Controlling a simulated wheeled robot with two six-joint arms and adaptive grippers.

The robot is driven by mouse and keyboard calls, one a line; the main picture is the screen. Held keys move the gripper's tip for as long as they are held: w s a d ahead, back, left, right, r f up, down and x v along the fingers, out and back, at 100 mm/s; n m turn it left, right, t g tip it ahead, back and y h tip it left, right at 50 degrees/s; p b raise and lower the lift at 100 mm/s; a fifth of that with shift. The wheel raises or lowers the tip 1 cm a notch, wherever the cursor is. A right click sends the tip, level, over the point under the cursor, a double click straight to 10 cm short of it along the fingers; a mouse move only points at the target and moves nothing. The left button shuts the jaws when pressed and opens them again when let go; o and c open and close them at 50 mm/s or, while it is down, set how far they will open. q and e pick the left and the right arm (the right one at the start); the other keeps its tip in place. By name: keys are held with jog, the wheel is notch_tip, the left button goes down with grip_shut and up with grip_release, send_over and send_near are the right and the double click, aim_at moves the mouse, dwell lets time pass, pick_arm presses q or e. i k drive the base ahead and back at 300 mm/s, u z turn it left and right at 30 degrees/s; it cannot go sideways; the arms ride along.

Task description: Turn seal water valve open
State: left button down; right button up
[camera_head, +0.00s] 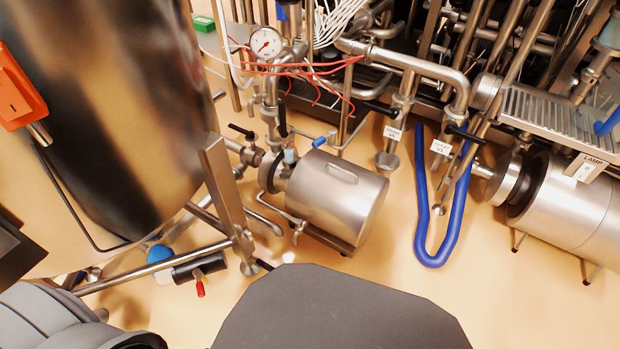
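No valve in the head view has a readable seal water label, so I cannot tell which one is the seal water valve. A small valve with a blue handle (320,141) sits above the steel pump motor (336,200). A black-handled valve (241,131) is left of it on the pump piping. A red-handled valve (200,287) is low beside the hopper's leg. Neither gripper shows. Grey rounded parts of my own arm are at the bottom left, with no fingers visible.
The big steel hopper (110,120) fills the left, with an orange box (18,88). Piping and a pressure gauge (266,43) stand behind the pump. A blue hose (432,258) loops over the floor, and another motor (570,205) is right. Floor between them is clear.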

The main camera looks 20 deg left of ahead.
aim_at(331, 137)
jog(key=z, duration=0.6)
jog(key=i, duration=1.35)
jog(key=u, duration=0.15)
